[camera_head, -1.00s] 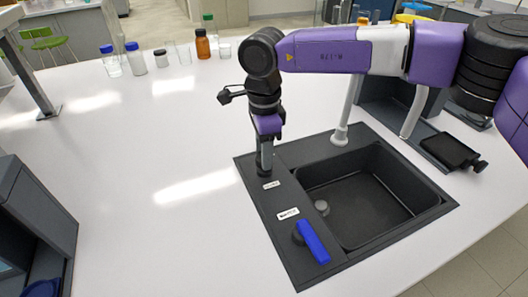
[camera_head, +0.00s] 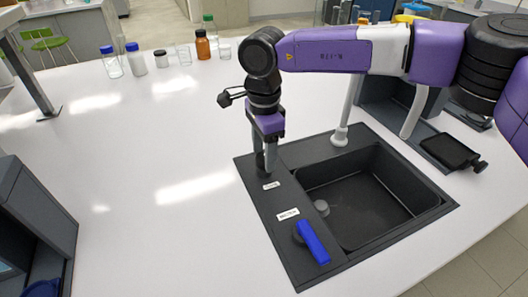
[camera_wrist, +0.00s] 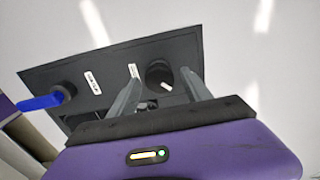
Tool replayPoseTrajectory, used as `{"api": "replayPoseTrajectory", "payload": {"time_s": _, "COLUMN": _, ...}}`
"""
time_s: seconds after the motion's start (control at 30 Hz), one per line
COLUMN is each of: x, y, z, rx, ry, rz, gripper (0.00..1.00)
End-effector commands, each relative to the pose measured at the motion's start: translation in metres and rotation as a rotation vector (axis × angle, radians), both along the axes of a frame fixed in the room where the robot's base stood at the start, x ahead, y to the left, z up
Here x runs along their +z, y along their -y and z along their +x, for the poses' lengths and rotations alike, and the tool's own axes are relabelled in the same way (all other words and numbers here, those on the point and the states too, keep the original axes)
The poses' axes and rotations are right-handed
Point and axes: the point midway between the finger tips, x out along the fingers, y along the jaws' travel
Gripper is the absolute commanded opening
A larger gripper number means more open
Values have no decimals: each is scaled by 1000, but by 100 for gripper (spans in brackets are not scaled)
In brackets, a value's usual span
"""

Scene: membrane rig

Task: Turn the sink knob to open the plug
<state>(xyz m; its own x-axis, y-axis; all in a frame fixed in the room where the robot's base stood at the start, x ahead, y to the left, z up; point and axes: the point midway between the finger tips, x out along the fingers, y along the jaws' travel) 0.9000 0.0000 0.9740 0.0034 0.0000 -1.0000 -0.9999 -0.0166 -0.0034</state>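The sink knob (camera_wrist: 158,74) is round and black with a white mark on top, and stands on the dark sink rim beside a small white label. In the wrist view my gripper (camera_wrist: 160,77) is open, with one finger on each side of the knob and gaps to it. In the head view my gripper (camera_head: 266,168) points down at the left rim of the sink (camera_head: 283,232), and its fingers mostly hide the knob.
A blue lever (camera_head: 314,242) on a dark base stands at the front of the rim, near a second label (camera_head: 288,214). The faucet (camera_head: 345,110) rises behind the basin. Bottles and jars (camera_head: 135,60) stand at the back left. The white counter (camera_head: 150,150) left of the sink is clear.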

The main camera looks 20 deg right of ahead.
Motion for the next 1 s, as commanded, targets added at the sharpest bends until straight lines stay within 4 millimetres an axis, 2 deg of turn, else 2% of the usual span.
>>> {"api": "replayPoseTrajectory", "payload": {"time_s": 0.37, "x": 2, "y": 0, "z": -1, "rx": -1, "ry": -2, "rz": 0, "gripper": 61}}
{"api": "replayPoseTrajectory", "payload": {"time_s": 0.47, "x": 11, "y": 0, "z": 0, "rx": -1, "ry": 0, "rz": -1, "gripper": 61}}
{"api": "replayPoseTrajectory", "payload": {"time_s": 0.8, "x": 64, "y": 0, "z": 0, "rx": -1, "ry": 0, "rz": -1, "gripper": 61}}
{"api": "replayPoseTrajectory", "payload": {"time_s": 1.0, "x": 76, "y": 0, "z": -1, "rx": -1, "ry": -2, "rz": 0, "gripper": 61}}
